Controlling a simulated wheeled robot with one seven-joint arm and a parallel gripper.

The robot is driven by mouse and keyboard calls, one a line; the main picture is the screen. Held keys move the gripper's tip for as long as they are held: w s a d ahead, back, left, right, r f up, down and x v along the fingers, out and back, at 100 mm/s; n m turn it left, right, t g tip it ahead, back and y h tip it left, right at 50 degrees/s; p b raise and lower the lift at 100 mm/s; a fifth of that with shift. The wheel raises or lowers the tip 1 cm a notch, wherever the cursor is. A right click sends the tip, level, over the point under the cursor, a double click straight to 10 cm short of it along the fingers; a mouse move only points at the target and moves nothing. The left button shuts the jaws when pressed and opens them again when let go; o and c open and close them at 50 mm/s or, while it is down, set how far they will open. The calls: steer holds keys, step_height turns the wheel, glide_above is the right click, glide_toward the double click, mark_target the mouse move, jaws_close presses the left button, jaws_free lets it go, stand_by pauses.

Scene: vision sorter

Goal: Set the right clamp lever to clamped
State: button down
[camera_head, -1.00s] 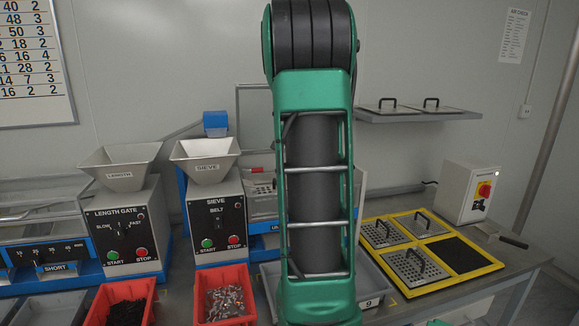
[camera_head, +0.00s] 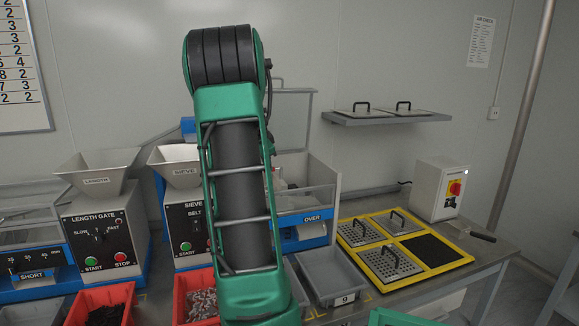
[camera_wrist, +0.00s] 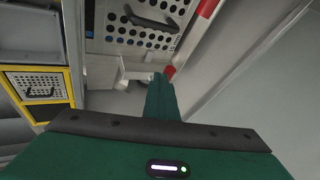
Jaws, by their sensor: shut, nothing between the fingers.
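In the wrist view my gripper (camera_wrist: 159,80) shows as one narrow green shape, with its fingers together and empty. A small red piece (camera_wrist: 170,72) is close beside the fingertips; it may be a clamp lever's grip, but I cannot tell its position or whether it touches. A second red piece (camera_wrist: 207,8) is at the top, by a perforated plate with a dark handle (camera_wrist: 152,20). In the head view the sieve machine (camera_head: 193,222) is partly behind my arm, which hides my gripper. Neither clamp lever can be made out there.
A yellow-framed rack (camera_head: 437,270) with perforated plates lies right on the bench and also shows in the wrist view (camera_wrist: 72,88). A grey tray marked 9 (camera_head: 335,268) and red bins (camera_head: 88,299) stand in front. A white switch box (camera_head: 428,190) is at the back right.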

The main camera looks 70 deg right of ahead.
steer(key=shift+w, duration=0.1)
steer(key=shift+a, duration=0.1)
steer(key=s+a+f+v, duration=0.1)
steer(key=s+v, duration=0.1)
steer(key=v, duration=1)
steer(key=shift+a, duration=0.3)
stand_by(0.3)
